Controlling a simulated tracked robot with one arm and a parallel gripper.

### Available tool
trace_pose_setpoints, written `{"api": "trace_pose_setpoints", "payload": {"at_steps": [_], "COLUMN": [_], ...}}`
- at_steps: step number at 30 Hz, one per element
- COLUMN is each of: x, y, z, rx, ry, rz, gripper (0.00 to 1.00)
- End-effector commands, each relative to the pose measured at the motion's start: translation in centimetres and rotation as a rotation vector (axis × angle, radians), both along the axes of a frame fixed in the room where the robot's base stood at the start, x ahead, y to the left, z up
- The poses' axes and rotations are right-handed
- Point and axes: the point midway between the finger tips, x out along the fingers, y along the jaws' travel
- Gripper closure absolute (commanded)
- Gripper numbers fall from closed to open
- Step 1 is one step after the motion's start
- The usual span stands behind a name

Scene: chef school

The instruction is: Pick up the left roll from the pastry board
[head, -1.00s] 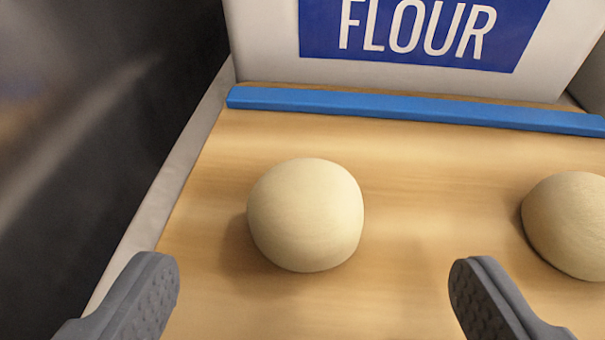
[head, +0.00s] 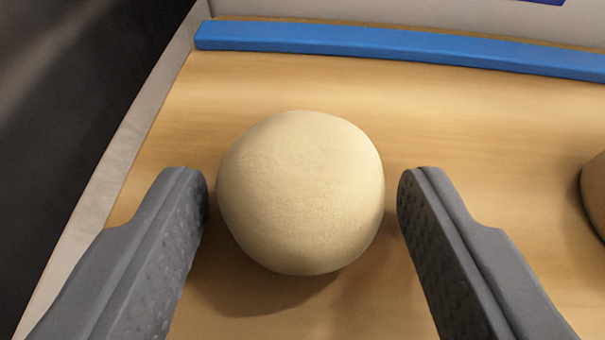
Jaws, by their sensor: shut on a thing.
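The left roll (head: 301,165) is a pale, round ball of dough on the wooden pastry board (head: 490,150), in the middle of the view. My gripper (head: 302,190) has one grey, dimpled finger on each side of the roll and is shut on it. The lower ends of the fingers run out of the picture at the bottom. The roll casts a shadow on the board below it. Whether it touches the board or is slightly raised I cannot tell.
Another roll (head: 596,194) is cut off at the right edge. A blue strip (head: 400,50) runs along the back of the board, with the white flour container (head: 380,10) behind it. A dark surface (head: 70,100) lies left of the board. The board between the rolls is bare.

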Motion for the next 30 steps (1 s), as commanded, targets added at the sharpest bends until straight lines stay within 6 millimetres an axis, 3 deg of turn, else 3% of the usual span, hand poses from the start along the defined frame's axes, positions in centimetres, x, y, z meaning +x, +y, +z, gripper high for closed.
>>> {"api": "trace_pose_setpoints", "payload": {"at_steps": [8, 17, 30], "x": [0.0, 0.0, -5.4], "y": [0.0, 0.1, -1.9], "z": [0.9, 3.9, 4.1], "rx": [0.000, 0.001, 0.000], "ry": [-0.002, -0.005, 0.000], "rz": [0.000, 0.001, 0.002], "gripper": [0.69, 0.69, 0.69]}}
